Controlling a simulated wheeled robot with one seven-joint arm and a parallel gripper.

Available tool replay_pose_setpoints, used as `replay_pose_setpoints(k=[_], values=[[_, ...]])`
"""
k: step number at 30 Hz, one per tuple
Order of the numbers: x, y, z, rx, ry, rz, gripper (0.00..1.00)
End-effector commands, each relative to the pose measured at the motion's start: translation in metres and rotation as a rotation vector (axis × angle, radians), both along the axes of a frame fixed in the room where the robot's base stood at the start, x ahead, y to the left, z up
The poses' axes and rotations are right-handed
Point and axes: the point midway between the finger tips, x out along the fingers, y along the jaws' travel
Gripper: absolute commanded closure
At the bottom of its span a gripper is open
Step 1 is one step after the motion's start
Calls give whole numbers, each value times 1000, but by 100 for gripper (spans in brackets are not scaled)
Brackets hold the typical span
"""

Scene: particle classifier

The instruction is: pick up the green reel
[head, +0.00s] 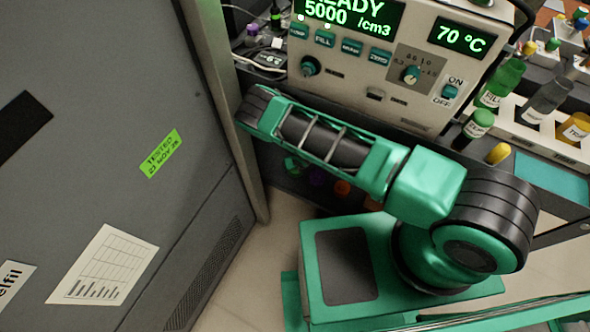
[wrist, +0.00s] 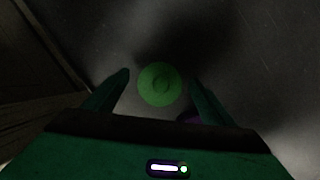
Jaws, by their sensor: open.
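My gripper (wrist: 159,77) is open, with one finger to the left of the reel and one to the right. Gaps show on both sides, and I cannot tell how far the reel is beyond the fingertips. In the head view a green round thing (head: 293,165) shows partly behind my arm, perhaps the same reel. My gripper cannot be made out in the head view.
A purple thing (wrist: 188,118) lies close to the right finger, partly hidden. A grey cabinet (head: 110,130) stands at the left in the head view. A control machine (head: 385,75) with green displays stands behind my arm. Bottles, including a green one (head: 478,125), stand at the right.

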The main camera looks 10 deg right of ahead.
Motion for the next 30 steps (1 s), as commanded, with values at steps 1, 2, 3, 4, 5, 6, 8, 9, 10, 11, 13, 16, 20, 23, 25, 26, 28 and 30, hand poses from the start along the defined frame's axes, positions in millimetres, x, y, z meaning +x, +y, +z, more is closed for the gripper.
replay_pose_setpoints(k=[1, 2, 3, 4, 5, 6, 8, 9, 10, 11, 13, 16, 20, 23, 25, 26, 28, 30], values=[[2, -1, -4, 0, -1, -1, 23], [3, 0, -5, 0, -1, -1, 23], [4, 0, -6, 0, -2, -1, 23], [4, 0, -7, 0, -2, -1, 23], [4, 0, -7, 0, -2, -1, 23], [4, 0, -7, 0, -2, -1, 23], [4, 0, -7, 0, -1, -2, 23], [4, 0, -7, 0, -1, -2, 23], [4, 0, -7, 0, -1, -2, 23], [4, 0, -7, 0, -1, -2, 30], [4, 0, -7, 0, -1, -2, 46], [4, 0, -7, 0, -1, -2, 70], [4, 0, -7, 0, -1, -2, 71], [4, 0, -6, 0, -1, -2, 71], [4, 0, -6, 0, -2, -2, 71], [4, 0, -5, 0, -2, -2, 71], [4, 0, -2, 0, -1, -2, 71], [4, 0, 2, 0, -1, -2, 71]])
